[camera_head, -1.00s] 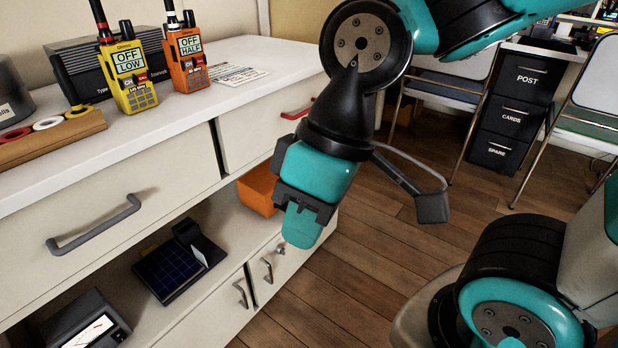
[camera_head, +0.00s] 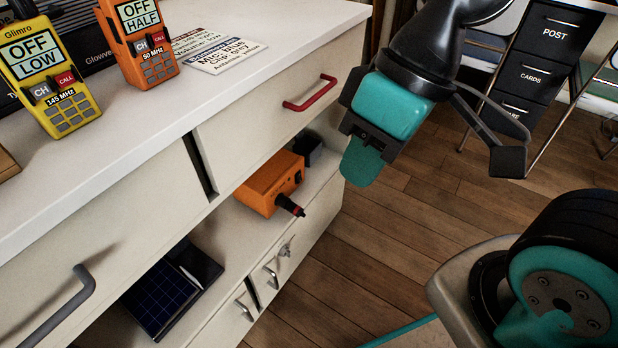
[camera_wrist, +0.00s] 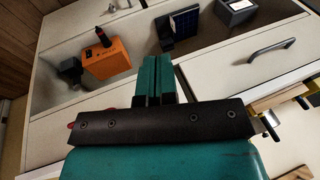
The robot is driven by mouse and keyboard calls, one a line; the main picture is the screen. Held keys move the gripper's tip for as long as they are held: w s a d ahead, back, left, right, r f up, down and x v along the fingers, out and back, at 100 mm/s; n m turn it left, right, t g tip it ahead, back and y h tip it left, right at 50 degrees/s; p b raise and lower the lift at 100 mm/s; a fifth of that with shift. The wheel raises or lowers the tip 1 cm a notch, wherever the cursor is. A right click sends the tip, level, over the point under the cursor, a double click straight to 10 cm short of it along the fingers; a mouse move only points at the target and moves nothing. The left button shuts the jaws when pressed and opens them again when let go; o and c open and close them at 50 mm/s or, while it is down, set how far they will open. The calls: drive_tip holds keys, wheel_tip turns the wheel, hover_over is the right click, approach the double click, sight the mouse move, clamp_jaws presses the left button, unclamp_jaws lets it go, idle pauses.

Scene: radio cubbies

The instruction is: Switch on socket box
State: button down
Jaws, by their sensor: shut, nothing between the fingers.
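An orange box (camera_head: 270,184) sits on the open shelf under the drawers. A black plug-like part with a red band (camera_head: 290,205) sticks out of its front, and a small dark patch shows on its side. I cannot tell whether it is the socket box or whether it is on. It also shows upper left in the wrist view (camera_wrist: 107,58). A small dark box (camera_head: 308,149) stands behind it, at the shelf's far end. My gripper (camera_head: 361,163) is shut and empty, in the air right of the cabinet, apart from both boxes. Its closed fingers point toward the shelf in the wrist view (camera_wrist: 153,78).
A red drawer handle (camera_head: 311,94) and a grey handle (camera_head: 62,314) stick out above the shelf. A dark solar panel (camera_head: 165,293) lies on the shelf. Yellow (camera_head: 48,82) and orange (camera_head: 146,48) radios stand on top.

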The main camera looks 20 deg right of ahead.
sight(299, 177)
drive_tip(key=w+d+f+m+t+b, duration=0.2)
drive_tip(key=w+f+m+b, duration=0.3)
drive_tip(key=f, duration=0.5)
drive_tip(key=w+d+f+m+t+b, duration=0.2)
drive_tip(key=w+d+f+m+b, duration=0.3)
drive_tip(key=w+f+m, duration=0.2)
drive_tip(key=w+d+f+m+t+b, duration=0.3)
drive_tip(key=w+d+f+m+b, duration=0.1)
drive_tip(key=w+f, duration=0.6)
wheel_tip(299, 177, down, 3)
drive_tip(key=shift+d+r+m+y+b, duration=0.15)
drive_tip(key=shift+m+y+b, duration=0.25)
drive_tip(key=shift+m+b, duration=0.45)
drive_tip(key=b+x, duration=0.2)
drive_tip(key=x, duration=0.2)
drive_tip(key=b+x, duration=0.2)
drive_tip(key=x, duration=0.2)
drive_tip(key=r+b+x, duration=0.1)
drive_tip(key=b+x, duration=0.2)
drive_tip(key=x, duration=0.1)
drive_tip(key=shift+w+a+f, duration=0.1)
drive_tip(key=shift+w+a, duration=0.35)
drive_tip(key=shift+w, duration=0.05)
drive_tip(key=shift+w+a, duration=0.35)
drive_tip(key=shift+w, duration=0.15)
drive_tip(key=shift+a+b, duration=0.1)
drive_tip(key=shift+b, duration=0.2)
